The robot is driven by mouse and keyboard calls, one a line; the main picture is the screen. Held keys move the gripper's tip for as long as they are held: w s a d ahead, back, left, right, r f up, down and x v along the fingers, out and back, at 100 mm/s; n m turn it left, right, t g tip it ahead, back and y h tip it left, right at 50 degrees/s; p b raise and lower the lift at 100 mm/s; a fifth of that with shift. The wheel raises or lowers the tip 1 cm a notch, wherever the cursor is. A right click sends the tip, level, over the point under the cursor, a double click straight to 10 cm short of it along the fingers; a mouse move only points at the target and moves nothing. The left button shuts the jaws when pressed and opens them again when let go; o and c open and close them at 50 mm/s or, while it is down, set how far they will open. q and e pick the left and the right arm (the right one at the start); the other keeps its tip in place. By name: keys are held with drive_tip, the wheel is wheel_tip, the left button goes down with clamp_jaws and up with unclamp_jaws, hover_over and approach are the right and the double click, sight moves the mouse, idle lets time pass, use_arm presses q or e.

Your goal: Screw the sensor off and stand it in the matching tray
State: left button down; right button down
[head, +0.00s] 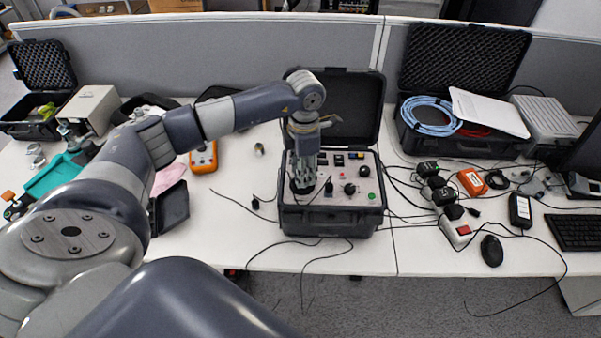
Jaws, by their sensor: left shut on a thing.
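My left gripper (303,186) points straight down over the left part of the panel of the open black calibrator case (330,222). It is shut on the sensor, which the fingers and wrist hide almost fully. I cannot tell whether the sensor is still seated on the calibrator. A teal tray (52,178) lies at the far left of the table, partly behind my arm. A dark open tray or case (172,208) lies nearer, right of my arm. I cannot tell which one matches the sensor. My right gripper is out of view.
An orange meter (204,158) and a small metal piece (259,150) lie left of the calibrator. Cables run across the table around the case. Black adapters (437,182), a mouse (491,250) and a keyboard (577,232) are on the right. A grey partition (240,50) stands behind.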

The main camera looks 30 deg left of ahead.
use_arm(q)
drive_tip(key=shift+w+d+n, duration=0.1)
drive_tip(key=shift+d+n, duration=0.15)
drive_tip(key=shift+n, duration=0.15)
drive_tip(key=n, duration=0.3)
drive_tip(key=shift+n, duration=0.3)
drive_tip(key=shift+f, duration=0.1)
drive_tip(key=n+p, duration=0.1)
drive_tip(key=n, duration=0.2)
drive_tip(key=shift+f+n, duration=0.15)
drive_tip(key=shift+n, duration=0.35)
drive_tip(key=c, duration=1.1)
unclamp_jaws()
drive_tip(key=shift+w+d, duration=0.1)
